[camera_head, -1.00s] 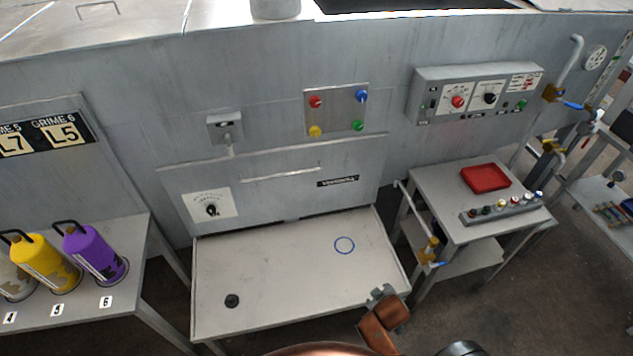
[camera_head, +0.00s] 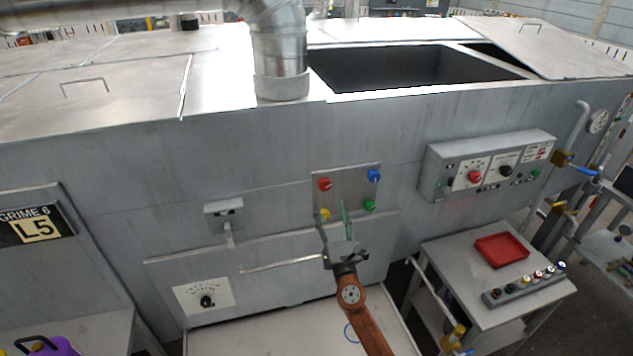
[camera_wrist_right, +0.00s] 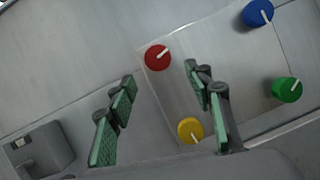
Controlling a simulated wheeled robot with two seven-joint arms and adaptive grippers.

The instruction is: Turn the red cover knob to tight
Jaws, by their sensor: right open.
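The red cover knob (camera_head: 325,184) is at the top left of a metal plate (camera_head: 350,193) on the machine's front wall. In the right wrist view the red knob (camera_wrist_right: 157,57) has a white pointer line aimed up and right. The blue (camera_head: 374,175), yellow (camera_head: 324,214) and green (camera_head: 369,205) knobs share the plate. My right gripper (camera_head: 333,217) is open and empty in front of the plate's lower part. In the wrist view its green-padded fingers (camera_wrist_right: 160,108) stand apart, with the red knob beyond them, untouched. My left gripper is not in view.
A control box (camera_head: 487,165) with a second red knob is on the wall to the right. A side table below it holds a red tray (camera_head: 501,249) and a row of small knobs (camera_head: 525,284). A lever box (camera_head: 224,214) is left of the plate.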

